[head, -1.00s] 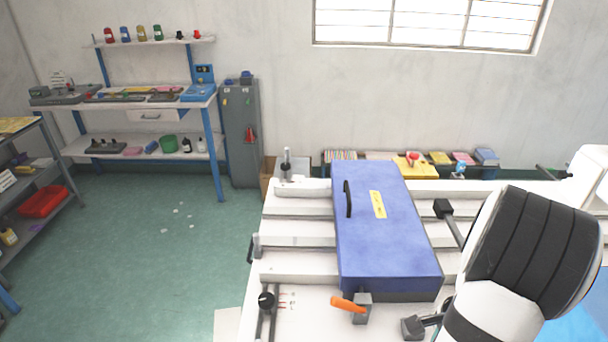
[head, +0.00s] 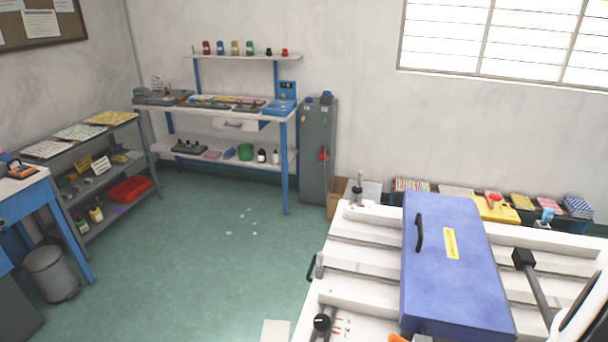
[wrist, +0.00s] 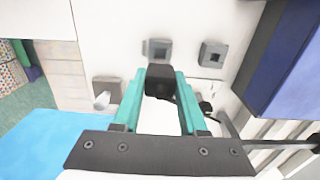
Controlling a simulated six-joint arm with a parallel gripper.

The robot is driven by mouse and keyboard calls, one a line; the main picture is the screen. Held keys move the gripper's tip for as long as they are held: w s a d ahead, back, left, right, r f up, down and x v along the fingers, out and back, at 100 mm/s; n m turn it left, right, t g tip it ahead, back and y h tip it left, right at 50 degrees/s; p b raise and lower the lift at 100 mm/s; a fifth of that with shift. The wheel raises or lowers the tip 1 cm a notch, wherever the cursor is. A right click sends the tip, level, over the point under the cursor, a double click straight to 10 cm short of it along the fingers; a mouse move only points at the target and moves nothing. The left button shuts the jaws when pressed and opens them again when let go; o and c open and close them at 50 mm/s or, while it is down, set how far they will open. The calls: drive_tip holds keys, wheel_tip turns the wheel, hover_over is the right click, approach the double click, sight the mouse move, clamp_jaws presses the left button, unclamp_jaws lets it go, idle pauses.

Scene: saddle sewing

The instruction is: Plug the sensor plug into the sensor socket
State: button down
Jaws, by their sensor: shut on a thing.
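In the wrist view my gripper (wrist: 160,80) has two teal fingers shut on a black plug (wrist: 160,72), held at the fingertips. Two grey square sockets are on the white panel: one socket (wrist: 157,48) lies just past the plug, partly hidden by it, and another socket (wrist: 212,53) is to its right. I cannot tell which is the sensor socket, or whether the plug touches the nearer one. A third grey fitting (wrist: 106,90) with a pale part at it is left of the fingers.
A blue cover (head: 450,265) lies on the white machine bed (head: 350,290); its dark side (wrist: 275,65) is at the right in the wrist view. A dark cable or rod (wrist: 208,110) runs right of the fingers. A blue surface (wrist: 40,145) is at lower left. Shelves and a workbench (head: 215,108) stand apart.

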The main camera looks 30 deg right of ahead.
drive_tip(key=w+d+r, duration=0.1)
drive_tip(key=w+d, duration=0.6)
drive_tip(key=shift+w, duration=0.4)
drive_tip(key=shift+f, duration=2.45)
drive_tip(key=shift+f, duration=1.65)
drive_tip(key=shift+c, duration=1.8)
unclamp_jaws()
